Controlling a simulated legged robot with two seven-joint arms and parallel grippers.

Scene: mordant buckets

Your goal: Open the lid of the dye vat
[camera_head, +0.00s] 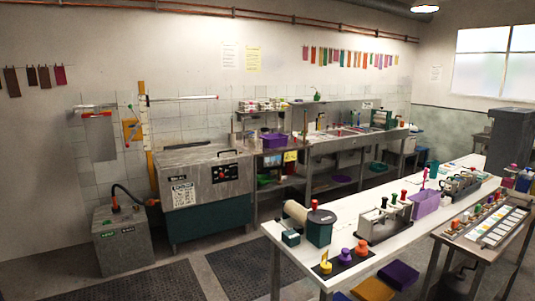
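A large grey metal unit, which looks like the dye vat (207,190), stands by the back wall left of centre. Its flat top, apparently the lid (190,157), looks shut. A dark handle (228,152) shows near the right front of the top. The front carries a black control panel and a white label, with a dark teal base below. The inside of the vat is hidden. Neither of my grippers is in view.
A smaller grey box (123,240) with a dark hose stands left of the vat. Dark floor mats (150,284) lie in front. A white worktable (285,232) with tools fills the right foreground. A steel bench (330,144) runs along the back wall. Some floor between is free.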

